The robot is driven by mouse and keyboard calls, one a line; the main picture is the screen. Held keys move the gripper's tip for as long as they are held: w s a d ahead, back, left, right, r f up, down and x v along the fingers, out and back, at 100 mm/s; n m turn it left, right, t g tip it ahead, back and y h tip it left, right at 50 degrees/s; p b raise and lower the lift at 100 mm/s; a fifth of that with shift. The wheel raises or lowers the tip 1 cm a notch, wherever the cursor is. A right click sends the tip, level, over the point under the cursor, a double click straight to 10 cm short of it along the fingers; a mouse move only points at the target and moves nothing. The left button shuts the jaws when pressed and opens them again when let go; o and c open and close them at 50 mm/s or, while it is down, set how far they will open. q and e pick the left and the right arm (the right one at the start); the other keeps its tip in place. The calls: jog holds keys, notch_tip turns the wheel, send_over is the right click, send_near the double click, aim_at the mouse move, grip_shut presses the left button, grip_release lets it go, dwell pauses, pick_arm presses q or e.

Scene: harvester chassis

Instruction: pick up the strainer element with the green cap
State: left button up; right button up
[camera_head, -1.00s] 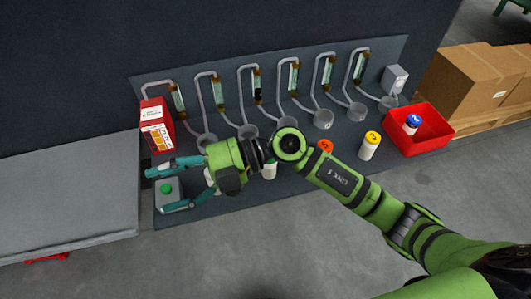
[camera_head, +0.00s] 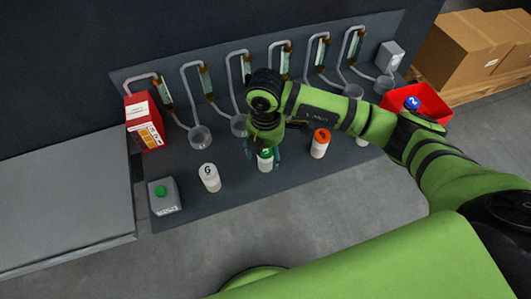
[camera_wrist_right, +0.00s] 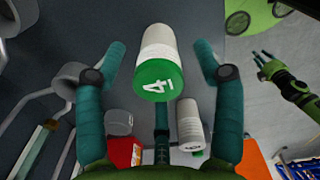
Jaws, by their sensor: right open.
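The strainer element with the green cap (camera_head: 265,160) stands upright on the dark base panel, partly hidden by my right gripper (camera_head: 263,150). In the right wrist view the white element (camera_wrist_right: 157,60), its green cap marked 4, lies between the two spread teal fingers of my right gripper (camera_wrist_right: 158,50). There is a gap on both sides, so the fingers do not touch it. A small green arm end with dark fingers (camera_wrist_right: 285,85), apparently my left gripper, shows at the right of that view; its opening is unclear. It is not in the head view.
A white element with a dark-marked cap (camera_head: 209,177) stands to the left and an orange-capped one (camera_head: 320,143) to the right. A blue-capped one (camera_head: 411,103) sits in the red bin (camera_head: 440,108). A green-button box (camera_head: 164,196) and cups (camera_head: 200,137) are nearby.

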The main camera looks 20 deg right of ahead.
jog(key=shift+f, duration=0.85)
jog(key=c, duration=1.3)
pick_arm(q)
jog(key=shift+w+r, duration=0.2)
jog(key=shift+w, duration=0.4)
